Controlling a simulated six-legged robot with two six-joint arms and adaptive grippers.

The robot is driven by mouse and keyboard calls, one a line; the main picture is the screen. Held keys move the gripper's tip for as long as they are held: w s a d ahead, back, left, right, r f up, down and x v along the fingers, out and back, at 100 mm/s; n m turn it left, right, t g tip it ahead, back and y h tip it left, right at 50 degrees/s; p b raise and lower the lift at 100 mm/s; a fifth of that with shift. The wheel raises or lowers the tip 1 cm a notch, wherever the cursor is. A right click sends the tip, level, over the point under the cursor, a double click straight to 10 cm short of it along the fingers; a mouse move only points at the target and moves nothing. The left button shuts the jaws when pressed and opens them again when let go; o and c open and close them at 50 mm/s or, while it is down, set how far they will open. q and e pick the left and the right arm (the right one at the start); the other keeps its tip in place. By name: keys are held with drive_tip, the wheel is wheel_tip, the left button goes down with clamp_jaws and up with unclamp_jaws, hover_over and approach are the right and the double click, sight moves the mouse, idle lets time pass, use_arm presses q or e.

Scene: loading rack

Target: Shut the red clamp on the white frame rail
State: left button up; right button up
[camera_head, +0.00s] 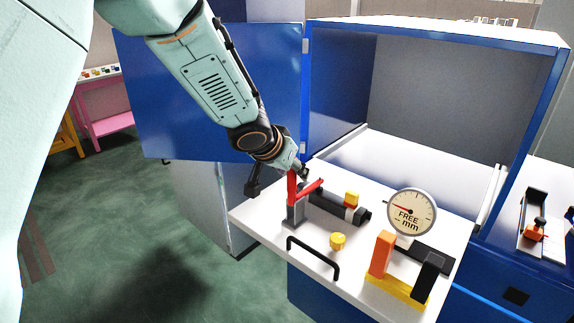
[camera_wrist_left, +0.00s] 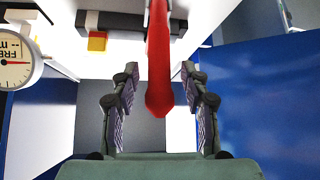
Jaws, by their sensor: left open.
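The red clamp (camera_head: 292,187) stands on a grey post at the left part of a white pull-out shelf (camera_head: 262,217). Its red handle is upright and a second red arm slants to the right. My left gripper (camera_head: 278,178) is open at the top of the clamp, one finger to each side. In the left wrist view the red handle (camera_wrist_left: 158,55) runs between the open fingers, with gaps on both sides; no contact shows. Which part is the white frame rail I cannot tell. My right gripper is not in view.
A black bar with a yellow block (camera_head: 352,198) lies right of the clamp. A round dial gauge (camera_head: 411,212) reading FREE stands farther right. A yellow knob (camera_head: 337,241) and a black handle (camera_head: 313,258) are in front. An open blue door (camera_head: 215,100) stands behind my arm.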

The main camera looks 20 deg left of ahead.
use_arm(q)
drive_tip(key=v, duration=0.6)
drive_tip(key=shift+s+r, duration=0.3)
drive_tip(key=shift+s, duration=0.05)
drive_tip(key=shift+s+r, duration=0.1)
drive_tip(key=shift+s, duration=0.1)
